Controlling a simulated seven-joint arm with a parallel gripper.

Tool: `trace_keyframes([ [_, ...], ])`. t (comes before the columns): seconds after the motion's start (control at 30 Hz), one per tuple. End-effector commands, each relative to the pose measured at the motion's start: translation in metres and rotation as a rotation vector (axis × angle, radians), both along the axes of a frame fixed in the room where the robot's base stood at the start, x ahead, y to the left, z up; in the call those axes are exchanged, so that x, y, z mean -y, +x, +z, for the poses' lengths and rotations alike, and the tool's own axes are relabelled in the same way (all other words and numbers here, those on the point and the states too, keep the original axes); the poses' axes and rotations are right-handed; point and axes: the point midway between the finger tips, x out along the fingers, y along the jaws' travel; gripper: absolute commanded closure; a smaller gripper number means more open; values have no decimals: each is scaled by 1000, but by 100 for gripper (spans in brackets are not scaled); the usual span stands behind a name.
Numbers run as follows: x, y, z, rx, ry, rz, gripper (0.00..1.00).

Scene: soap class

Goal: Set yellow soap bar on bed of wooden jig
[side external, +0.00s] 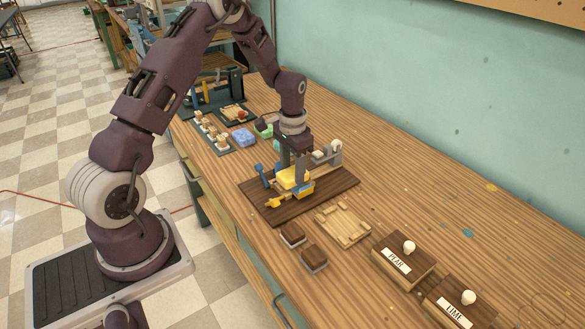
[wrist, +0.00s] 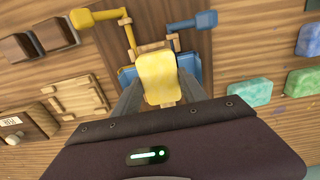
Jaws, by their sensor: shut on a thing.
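The yellow soap bar (side external: 291,179) is between the fingers of my gripper (side external: 294,168), which is shut on it. In the wrist view the soap bar (wrist: 160,80) shows face-on between the two grey fingers (wrist: 160,92). It is over the wooden jig (wrist: 150,47), which has pale wood pieces, a yellow lever (wrist: 84,18) and a blue lever (wrist: 204,20). The jig stands on a dark brown board (side external: 335,186). The soap and my gripper hide most of the bed, so I cannot tell whether the soap touches it.
A pale wooden tray (side external: 343,225) and two dark-topped blocks (side external: 292,235) lie in front of the board. Wooden boxes labelled PEAR (side external: 403,260) and LIME (side external: 460,302) stand at the right. Blue (side external: 244,137) and green (side external: 264,127) soaps lie behind.

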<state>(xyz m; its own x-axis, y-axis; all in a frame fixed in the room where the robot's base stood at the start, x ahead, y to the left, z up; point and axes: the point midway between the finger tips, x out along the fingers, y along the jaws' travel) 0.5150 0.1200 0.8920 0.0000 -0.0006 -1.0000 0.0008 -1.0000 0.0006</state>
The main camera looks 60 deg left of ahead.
Motion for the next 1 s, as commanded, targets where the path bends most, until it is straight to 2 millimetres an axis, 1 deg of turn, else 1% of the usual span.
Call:
trace_keyframes([
  [1.0,0,0,-10,0,0,0,94],
])
